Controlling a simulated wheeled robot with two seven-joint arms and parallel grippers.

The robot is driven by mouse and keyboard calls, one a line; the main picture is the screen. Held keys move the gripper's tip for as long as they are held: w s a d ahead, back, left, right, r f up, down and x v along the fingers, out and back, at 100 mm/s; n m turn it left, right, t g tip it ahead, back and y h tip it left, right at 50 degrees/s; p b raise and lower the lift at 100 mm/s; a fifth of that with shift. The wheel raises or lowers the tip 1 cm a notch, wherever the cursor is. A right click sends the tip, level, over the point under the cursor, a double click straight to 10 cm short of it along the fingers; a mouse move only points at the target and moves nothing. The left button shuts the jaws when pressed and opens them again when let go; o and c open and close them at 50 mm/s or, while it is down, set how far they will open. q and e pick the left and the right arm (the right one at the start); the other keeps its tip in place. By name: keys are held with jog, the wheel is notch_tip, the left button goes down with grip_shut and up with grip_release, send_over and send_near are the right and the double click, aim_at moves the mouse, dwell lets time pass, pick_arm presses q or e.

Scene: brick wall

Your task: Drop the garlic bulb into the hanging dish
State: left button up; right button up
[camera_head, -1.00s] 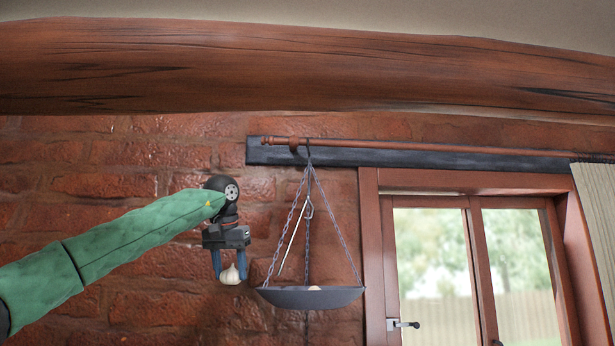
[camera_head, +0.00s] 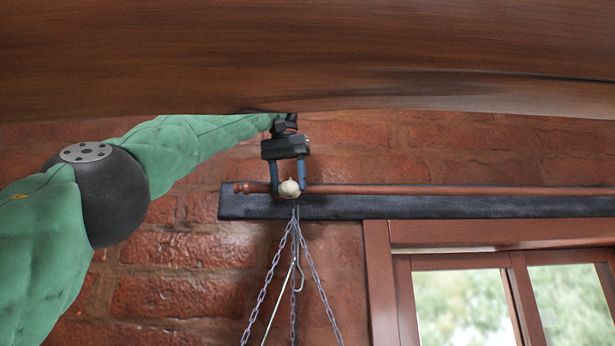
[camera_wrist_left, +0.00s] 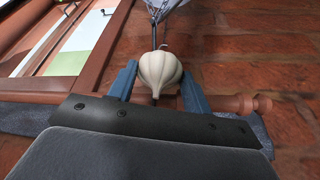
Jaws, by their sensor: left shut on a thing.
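The white garlic bulb (camera_head: 289,189) is between the blue fingers of my left gripper (camera_head: 289,190), which is shut on it. In the head view the gripper points down, in front of the rod and just above the top of the hanging chains (camera_head: 293,265). The left wrist view also shows the garlic bulb (camera_wrist_left: 160,72) between the fingertips (camera_wrist_left: 158,82), with the hook and chains beyond it. My right gripper is not in view.
A wooden rod (camera_head: 430,191) runs along a dark board (camera_head: 340,208) on the brick wall, close to the gripper. A large wooden beam (camera_head: 300,60) crosses above. A window (camera_head: 470,300) is at the lower right.

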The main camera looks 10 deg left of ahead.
aim_at(289, 193)
pick_arm(q)
jog(key=shift+s+d+r, duration=0.1)
jog(key=shift+d+r, duration=0.15)
jog(key=shift+r, duration=0.5)
jog(key=shift+s+f, duration=0.25)
jog(key=shift+w+a+f, duration=0.1)
jog(key=shift+w+f, duration=0.05)
jog(key=shift+f, duration=0.7)
jog(key=shift+w+f, duration=0.1)
jog(key=shift+f, duration=0.7)
jog(key=shift+s+f, duration=0.3)
jog(key=shift+f, duration=0.65)
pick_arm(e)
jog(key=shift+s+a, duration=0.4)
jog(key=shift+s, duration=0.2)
pick_arm(q)
jog(key=shift+w, duration=0.1)
jog(key=o, duration=1)
jog(key=shift+o, duration=0.2)
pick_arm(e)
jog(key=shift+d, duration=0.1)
